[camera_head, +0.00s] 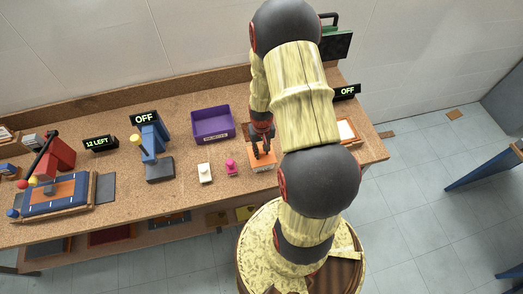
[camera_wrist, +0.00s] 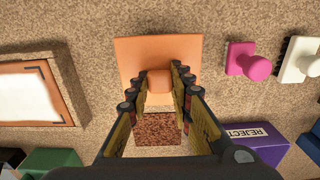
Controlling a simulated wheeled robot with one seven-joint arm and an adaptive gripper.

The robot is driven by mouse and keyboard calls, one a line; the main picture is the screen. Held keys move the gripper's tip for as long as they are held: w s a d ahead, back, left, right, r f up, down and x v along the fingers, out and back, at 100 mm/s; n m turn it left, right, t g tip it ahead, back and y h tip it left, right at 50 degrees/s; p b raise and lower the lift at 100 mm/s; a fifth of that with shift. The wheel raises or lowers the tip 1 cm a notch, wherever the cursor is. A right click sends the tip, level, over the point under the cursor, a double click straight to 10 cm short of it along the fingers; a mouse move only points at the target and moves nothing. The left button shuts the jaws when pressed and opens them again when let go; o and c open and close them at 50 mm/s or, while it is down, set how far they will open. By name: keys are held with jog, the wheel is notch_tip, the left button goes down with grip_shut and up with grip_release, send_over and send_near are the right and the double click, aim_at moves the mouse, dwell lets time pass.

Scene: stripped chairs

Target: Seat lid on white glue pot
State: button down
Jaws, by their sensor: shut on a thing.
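My gripper (camera_wrist: 160,80) points down at the bench and is shut on the knob of an orange piece (camera_wrist: 132,60) with a flat square plate. In the head view my gripper (camera_head: 263,152) is over the same orange piece (camera_head: 262,166). A white piece with a knob (camera_wrist: 300,62) stands at the right of the wrist view; in the head view it (camera_head: 204,173) is left of a smaller pink piece (camera_head: 231,167). I cannot tell which of these is the glue pot or its lid. Whether the orange plate touches the bench is unclear.
The pink knobbed piece (camera_wrist: 247,62) stands between the orange and white pieces. A purple bin marked REJECT (camera_wrist: 255,145) is close by. A framed white tray (camera_wrist: 28,97) lies to the left in the wrist view. Devices with OFF signs (camera_head: 144,118) stand on the cork bench.

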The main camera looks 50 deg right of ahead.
jog(key=shift+f+b, duration=0.5)
jog(key=shift+f, duration=0.25)
jog(key=c, duration=1.6)
grip_release()
jog(key=shift+o, duration=0.5)
jog(key=shift+r, duration=0.1)
notch_tip(320, 180, up, 12)
jog(key=shift+s, duration=0.1)
jog(key=s+a+r+n+t+b, duration=0.2)
jog(key=a+r+b, duration=0.4)
jog(key=a+r, duration=0.3)
jog(key=s+a+r+n+t+b, duration=0.3)
jog(key=a+r, duration=0.6)
jog(key=a, duration=0.4)
jog(key=s+n+b, duration=0.1)
jog(key=s+b, duration=0.1)
jog(key=b, duration=0.1)
jog(key=shift+s+a+r+t, duration=0.25)
jog(key=shift+a+t, duration=0.05)
jog(key=shift+a, duration=0.1)
